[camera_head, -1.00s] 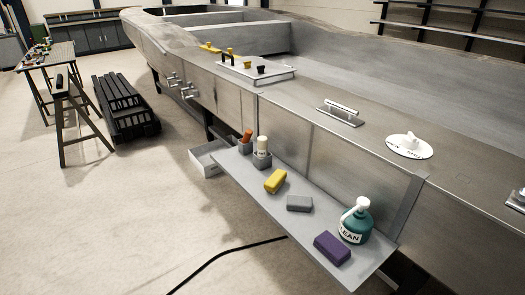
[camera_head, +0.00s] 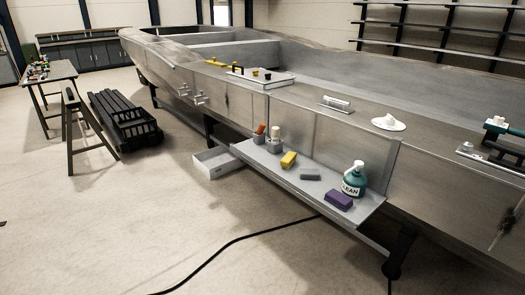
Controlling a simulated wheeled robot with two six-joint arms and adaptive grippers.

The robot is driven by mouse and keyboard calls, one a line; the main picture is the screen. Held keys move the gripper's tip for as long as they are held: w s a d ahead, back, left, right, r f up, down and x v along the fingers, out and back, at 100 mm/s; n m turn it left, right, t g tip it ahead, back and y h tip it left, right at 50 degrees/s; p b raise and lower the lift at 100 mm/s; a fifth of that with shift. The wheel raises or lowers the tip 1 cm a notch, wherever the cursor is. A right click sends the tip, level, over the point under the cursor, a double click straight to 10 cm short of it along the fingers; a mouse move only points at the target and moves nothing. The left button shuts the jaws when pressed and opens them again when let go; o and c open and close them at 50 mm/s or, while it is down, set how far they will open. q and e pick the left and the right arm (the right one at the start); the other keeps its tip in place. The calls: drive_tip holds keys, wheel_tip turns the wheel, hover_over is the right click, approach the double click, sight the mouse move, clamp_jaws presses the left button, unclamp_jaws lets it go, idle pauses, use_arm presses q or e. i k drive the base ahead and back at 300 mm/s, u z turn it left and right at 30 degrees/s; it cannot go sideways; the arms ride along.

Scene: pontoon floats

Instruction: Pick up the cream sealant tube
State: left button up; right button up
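The cream sealant tube (camera_head: 275,132) stands upright in a small grey holder (camera_head: 274,147) at the back left of the grey shelf (camera_head: 325,198) on the side of the metal float. An orange-brown tube (camera_head: 261,129) stands in a similar holder just left of it, leaning slightly. The lower part of the cream tube is hidden in its holder. Neither of my grippers is in view.
A white open box (camera_head: 216,163) is left of the shelf.

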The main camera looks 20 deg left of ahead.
sight(275, 135)
drive_tip(key=u, duration=0.9)
drive_tip(key=i, duration=0.9)
drive_tip(key=z, duration=0.2)
